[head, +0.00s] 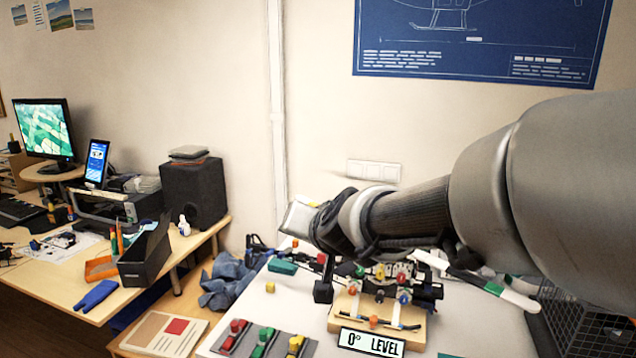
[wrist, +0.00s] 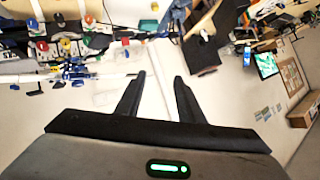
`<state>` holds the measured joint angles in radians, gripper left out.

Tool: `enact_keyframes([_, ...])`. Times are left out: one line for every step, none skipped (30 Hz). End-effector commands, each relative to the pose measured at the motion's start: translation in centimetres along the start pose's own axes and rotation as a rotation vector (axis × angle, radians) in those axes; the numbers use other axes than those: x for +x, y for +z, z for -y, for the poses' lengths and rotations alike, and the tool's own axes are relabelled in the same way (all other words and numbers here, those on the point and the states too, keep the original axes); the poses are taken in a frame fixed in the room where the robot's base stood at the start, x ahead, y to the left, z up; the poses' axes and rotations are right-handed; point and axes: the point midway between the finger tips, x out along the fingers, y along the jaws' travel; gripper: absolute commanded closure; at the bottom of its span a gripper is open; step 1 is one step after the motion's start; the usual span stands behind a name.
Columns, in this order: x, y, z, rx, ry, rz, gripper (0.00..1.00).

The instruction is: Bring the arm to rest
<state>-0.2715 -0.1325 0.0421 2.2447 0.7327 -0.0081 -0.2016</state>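My arm reaches in from the right in the head view, above the white worktable (head: 480,330). In the wrist view my gripper (wrist: 160,76) has its two black fingers apart, with nothing between them. In the head view the fingers cannot be told clearly from the dark parts under my wrist. A wooden board (head: 345,318) with coloured knobs and dark servo parts stands below my arm, partly hidden by it.
Grey strips hold red (head: 235,333), green (head: 263,342) and yellow (head: 295,345) pieces at the table's front left. A black wire basket (head: 585,325) is at the right. A desk (head: 60,285) with monitor (head: 45,130) and speaker (head: 193,190) stands left.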

Motion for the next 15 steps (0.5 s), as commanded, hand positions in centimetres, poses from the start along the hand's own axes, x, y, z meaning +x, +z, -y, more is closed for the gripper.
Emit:
enact_keyframes([-3.1, 0.4, -1.0, -0.045, -0.007, 0.041, 0.65])
enact_keyframes([-4.8, 1.2, -1.8, -0.077, -0.004, 0.079, 0.65])
enact_keyframes([-6.9, 2.3, -2.9, -0.116, 0.01, 0.128, 0.65])
enact_keyframes([-8.4, 3.2, -3.9, -0.142, 0.026, 0.163, 0.65])
enact_keyframes([-9.8, 4.1, -5.0, -0.165, 0.046, 0.196, 0.65])
enact_keyframes([-11.5, 5.2, -6.3, -0.192, 0.074, 0.238, 0.65])
enact_keyframes([-12.7, 5.9, -7.3, -0.207, 0.097, 0.263, 0.65])
enact_keyframes([-13.8, 6.7, -8.3, -0.222, 0.12, 0.29, 0.65])
enact_keyframes([-15.2, 7.5, -9.5, -0.237, 0.152, 0.319, 0.65])
enact_keyframes([-16.1, 8.2, -10.4, -0.246, 0.175, 0.341, 0.65])
enact_keyframes([-17.1, 8.8, -11.3, -0.255, 0.2, 0.361, 0.65])
enact_keyframes([-18.3, 9.5, -12.4, -0.264, 0.233, 0.386, 0.65])
enact_keyframes([-19.2, 10.1, -13.3, -0.269, 0.258, 0.404, 0.65])
enact_keyframes([-20.1, 10.7, -14.1, -0.274, 0.283, 0.421, 0.65])
enact_keyframes([-21.3, 11.3, -15.1, -0.28, 0.317, 0.441, 0.65])
